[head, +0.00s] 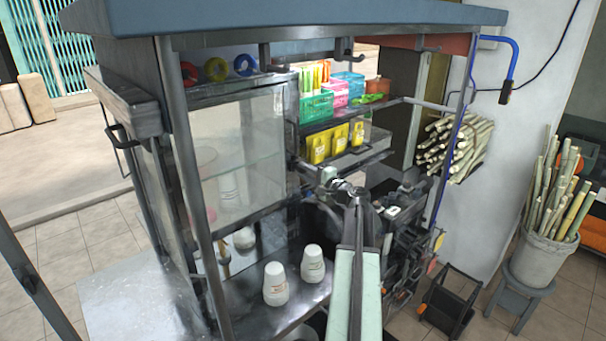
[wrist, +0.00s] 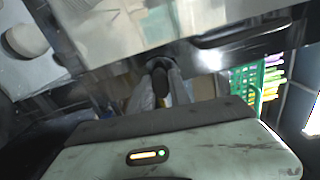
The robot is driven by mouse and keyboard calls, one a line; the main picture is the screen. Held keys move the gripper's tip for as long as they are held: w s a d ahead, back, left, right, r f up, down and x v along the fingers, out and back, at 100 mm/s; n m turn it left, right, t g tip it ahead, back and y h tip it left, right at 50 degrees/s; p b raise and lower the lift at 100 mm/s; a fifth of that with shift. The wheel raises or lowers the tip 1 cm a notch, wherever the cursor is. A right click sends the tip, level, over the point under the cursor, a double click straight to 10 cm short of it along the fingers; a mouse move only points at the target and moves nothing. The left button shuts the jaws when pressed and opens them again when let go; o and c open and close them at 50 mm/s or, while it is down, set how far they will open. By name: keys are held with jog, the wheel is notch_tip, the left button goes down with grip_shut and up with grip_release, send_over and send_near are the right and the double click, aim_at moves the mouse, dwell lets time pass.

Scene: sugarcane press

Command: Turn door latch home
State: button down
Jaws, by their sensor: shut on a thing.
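The glass cabinet door (head: 236,150) stands at the left of the stall in the head view and looks closed, though its exact seating is hard to tell. In the wrist view, my gripper (wrist: 160,86) is shut on a small dark latch handle (wrist: 160,72) at the frame's lower edge. The fingers lie on both sides of it and hide part of it. In the head view, my gripper (head: 324,178) is small, beside the door's right edge. The latch cannot be made out there, so its exact angle is unclear.
Shelves with green baskets (head: 316,106) and yellow packets (head: 340,141) are right of the door. Two white cups (head: 313,264) stand on the counter below. Press machinery (head: 408,235) crowds the right of my arm. Sugarcane stalks (head: 452,146) lie further right.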

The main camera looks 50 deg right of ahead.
jog(key=shift+n, duration=0.6)
jog(key=c, duration=1.2)
grip_release()
jog(key=shift+w, duration=0.15)
jog(key=shift+c, duration=0.2)
jog(key=s, duration=0.8)
jog(key=shift+a, duration=0.3)
jog(key=shift+f, duration=0.1)
